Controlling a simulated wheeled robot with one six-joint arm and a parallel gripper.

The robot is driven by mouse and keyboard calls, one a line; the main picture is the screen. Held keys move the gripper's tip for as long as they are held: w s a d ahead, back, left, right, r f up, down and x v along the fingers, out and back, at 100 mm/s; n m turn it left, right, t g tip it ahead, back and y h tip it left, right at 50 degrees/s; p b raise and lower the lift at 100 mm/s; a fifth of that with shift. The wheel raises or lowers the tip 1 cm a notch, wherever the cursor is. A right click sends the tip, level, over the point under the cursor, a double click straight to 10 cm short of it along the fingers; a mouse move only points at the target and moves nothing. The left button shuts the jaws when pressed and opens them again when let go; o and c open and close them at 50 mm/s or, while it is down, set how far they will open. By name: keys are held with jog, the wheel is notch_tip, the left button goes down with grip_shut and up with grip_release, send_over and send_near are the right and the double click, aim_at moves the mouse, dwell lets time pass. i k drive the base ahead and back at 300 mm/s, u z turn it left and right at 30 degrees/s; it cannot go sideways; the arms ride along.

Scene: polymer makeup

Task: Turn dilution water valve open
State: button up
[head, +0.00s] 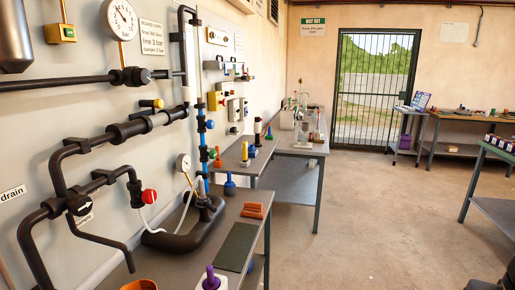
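No label that I can read names the dilution water valve, so I cannot tell for sure which valve it is. A vertical blue pipe (202,140) with blue fittings runs down the left wall. My gripper is not in view.
A grey bench (190,262) stands under the pipes, with orange blocks (254,210) and a dark mat (237,246) on it. Pressure gauges (122,19) hang on the wall. More benches line the back and right. The concrete floor (370,220) in the middle is clear.

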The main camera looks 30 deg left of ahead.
aim_at(212, 153)
jog(key=i, duration=0.9)
jog(key=u, duration=1)
jog(key=i, duration=0.75)
jog(key=u, duration=0.7)
